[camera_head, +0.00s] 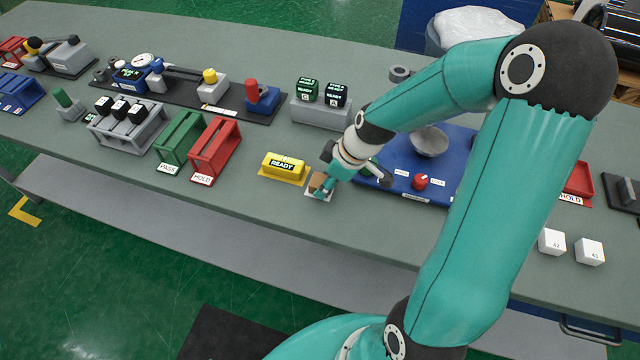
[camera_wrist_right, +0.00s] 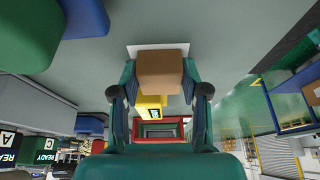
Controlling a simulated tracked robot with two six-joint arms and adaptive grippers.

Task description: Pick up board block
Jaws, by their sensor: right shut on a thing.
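The board block is a small tan-brown block (camera_head: 317,181), partly covered by my right gripper in the head view. My right gripper (camera_head: 324,185) points down at the bench near its front edge and is shut on the block. In the right wrist view the block (camera_wrist_right: 160,70) sits between the two fingers of my right gripper (camera_wrist_right: 160,88). A white pad (camera_head: 314,193) lies beneath the block; its edge also shows past the block in the wrist view (camera_wrist_right: 150,48). I cannot tell whether the block touches the pad. My left gripper is not in view.
A yellow READY block (camera_head: 283,168) stands just left of the gripper. A blue panel with a red knob (camera_head: 420,182) and a grey bowl (camera_head: 429,142) is to the right. Red (camera_head: 215,150) and green (camera_head: 181,139) racks stand farther left. Two white cubes (camera_head: 570,246) sit at right.

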